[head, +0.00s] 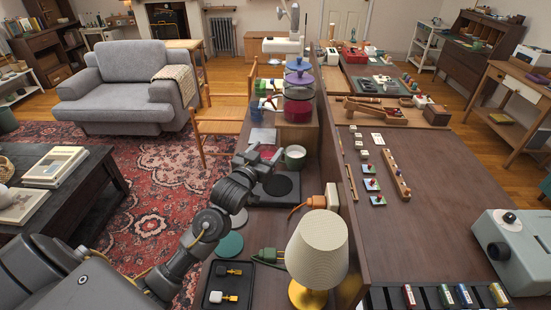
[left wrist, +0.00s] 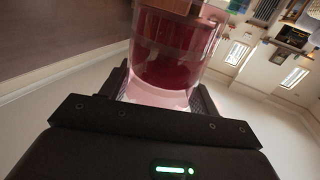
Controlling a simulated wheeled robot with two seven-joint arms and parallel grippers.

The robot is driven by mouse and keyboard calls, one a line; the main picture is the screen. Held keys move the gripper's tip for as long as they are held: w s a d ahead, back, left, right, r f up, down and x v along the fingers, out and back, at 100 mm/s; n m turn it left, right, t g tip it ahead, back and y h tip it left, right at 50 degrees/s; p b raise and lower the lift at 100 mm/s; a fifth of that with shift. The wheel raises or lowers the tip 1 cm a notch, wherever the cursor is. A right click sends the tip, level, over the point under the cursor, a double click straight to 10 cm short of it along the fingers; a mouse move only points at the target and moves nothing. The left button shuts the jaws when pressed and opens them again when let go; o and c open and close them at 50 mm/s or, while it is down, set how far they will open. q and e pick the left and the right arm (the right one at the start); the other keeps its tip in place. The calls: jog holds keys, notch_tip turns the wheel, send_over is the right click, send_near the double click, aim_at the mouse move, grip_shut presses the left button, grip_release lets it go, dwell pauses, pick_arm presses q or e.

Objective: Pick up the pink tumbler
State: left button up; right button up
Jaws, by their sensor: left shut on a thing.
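My left gripper (head: 264,156) is in the middle of the head view, above the long dark counter, just left of a pale green mug (head: 294,157). In the left wrist view the gripper (left wrist: 163,92) is shut on the pink tumbler (left wrist: 178,60), a clear, pink-tinted cylinder. The tumbler stands out beyond the fingers, and dark red shows in or through it. My right gripper is not in view.
A black plate (head: 277,188) lies below the gripper. A cream lamp (head: 317,250) and black tray (head: 228,284) stand nearer. Stacked coloured containers (head: 299,85) stand farther back. An upright divider runs along the counter's right side. A wooden chair (head: 216,127) stands left.

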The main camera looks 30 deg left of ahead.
pick_arm(q)
jog(key=s+a+r+b, duration=0.1)
jog(key=s+a+r, duration=0.4)
jog(key=s, duration=0.3)
jog(key=shift+a, duration=0.25)
dwell(0.4)
jog(key=shift+s, duration=0.1)
